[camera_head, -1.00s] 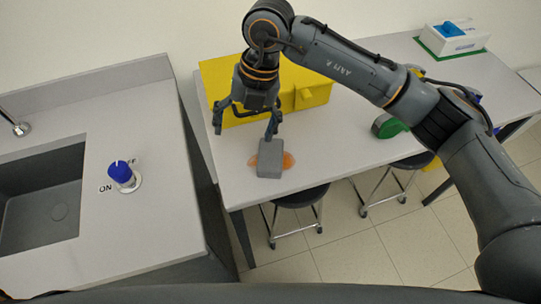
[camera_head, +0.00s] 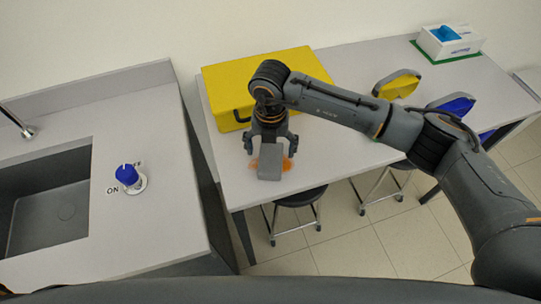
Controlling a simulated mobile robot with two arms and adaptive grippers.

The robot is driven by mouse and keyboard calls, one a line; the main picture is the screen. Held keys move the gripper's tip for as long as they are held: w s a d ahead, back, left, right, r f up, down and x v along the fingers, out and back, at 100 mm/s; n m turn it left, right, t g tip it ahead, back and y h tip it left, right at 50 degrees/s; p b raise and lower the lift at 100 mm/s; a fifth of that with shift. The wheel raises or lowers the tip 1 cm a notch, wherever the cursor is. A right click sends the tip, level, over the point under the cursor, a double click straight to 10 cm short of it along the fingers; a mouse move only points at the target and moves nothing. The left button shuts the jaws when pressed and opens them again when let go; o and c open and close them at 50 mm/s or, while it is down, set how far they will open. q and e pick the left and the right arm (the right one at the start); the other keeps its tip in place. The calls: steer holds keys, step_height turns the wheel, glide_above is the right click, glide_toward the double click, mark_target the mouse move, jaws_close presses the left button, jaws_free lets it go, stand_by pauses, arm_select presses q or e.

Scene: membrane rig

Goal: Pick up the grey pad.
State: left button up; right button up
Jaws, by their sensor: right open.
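The grey pad (camera_head: 270,163) is a small block near the front edge of the white table, lying on an orange patch (camera_head: 287,164). My right gripper (camera_head: 270,150) is open just above and behind the pad. One finger is to each side of it; I cannot tell whether they touch it. The gripper hides the pad's far side. My left gripper is not in view.
A yellow case (camera_head: 228,82) stands on the table behind my gripper. Yellow (camera_head: 398,86) and blue (camera_head: 456,104) items and a white box (camera_head: 449,42) are to the right. A sink counter (camera_head: 150,225) with a blue knob (camera_head: 127,175) is at left. Stools (camera_head: 303,197) stand below the table's front.

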steer(key=shift+f, duration=1.35)
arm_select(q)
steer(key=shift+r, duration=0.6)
arm_select(e)
steer(key=c, duration=0.9)
steer(key=shift+r+b, duration=0.3)
steer(key=shift+r, duration=0.2)
step_height(320, 180, up, 2)
steer(key=shift+r+b, duration=0.1)
steer(key=shift+b, duration=0.65)
steer(key=s+d+r, duration=0.1)
steer(key=s+r+b, duration=0.1)
steer(key=r, duration=0.1)
steer(key=s+d+r, duration=0.1)
steer(key=r, duration=0.1)
steer(key=shift+s+d+b, duration=0.3)
steer(key=shift+s+b, duration=0.05)
steer(key=shift+b, duration=0.05)
arm_select(q)
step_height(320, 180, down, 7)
steer(key=b, duration=0.2)
steer(key=shift+b, duration=0.3)
arm_select(e)
steer(key=s+d+r, duration=0.5)
steer(key=s, duration=0.3)
steer(key=shift+c, duration=0.2)
